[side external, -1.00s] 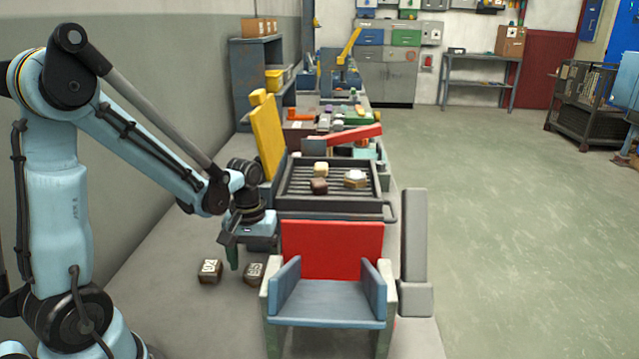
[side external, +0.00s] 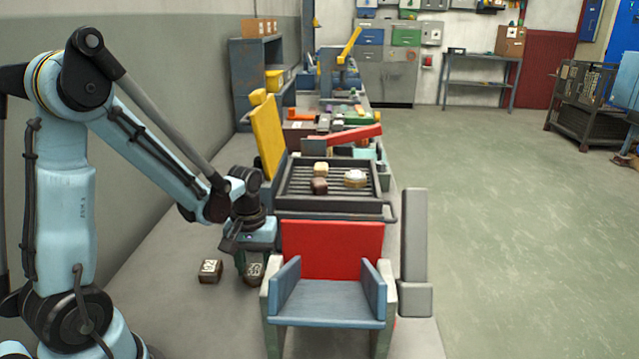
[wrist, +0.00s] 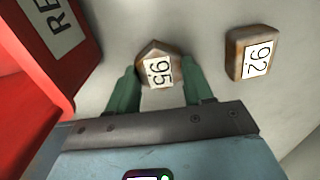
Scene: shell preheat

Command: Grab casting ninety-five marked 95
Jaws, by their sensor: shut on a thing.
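Casting 95 (wrist: 158,70) is a brown block with a white label reading 95. In the wrist view it sits between the two green fingers of my gripper (wrist: 160,88), which is shut on it. In the side external view casting 95 (side external: 255,270) is under my gripper (side external: 250,262) on the bench, partly covered by the gripper. I cannot tell whether it is clear of the bench. A second brown casting, marked 92 (wrist: 252,52), lies apart to the right in the wrist view and to the left in the side external view (side external: 210,271).
A red panel (side external: 332,250) and blue-grey tray (side external: 327,302) stand close to the right of my gripper. Behind is a dark grill rack (side external: 293,190) bearing three small pieces. A yellow upright (side external: 268,138) stands beside it. The bench left of casting 92 is clear.

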